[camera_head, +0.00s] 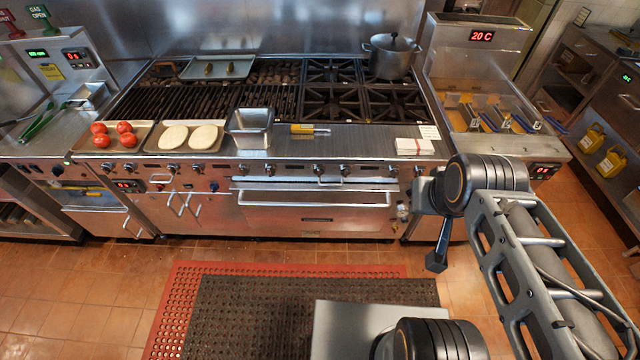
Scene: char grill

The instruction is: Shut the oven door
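The oven door (300,214) is the wide steel front with a long bar handle, low in the middle of the range. A bright strip runs along its top edge, and it looks at or near upright; I cannot tell for sure whether a gap is there. My gripper (437,262) hangs to the right of the door, in front of the range's right end, pointing down and apart from the handle. It shows as a small dark shape, its fingers seen edge-on, so their opening is unclear. Nothing shows held in it.
Above the door is the range's knob panel (345,171). Left of the door are cabinet doors (185,207). A fryer station (485,105) stands at the right. A dark mat with a red border (215,290) lies on the floor.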

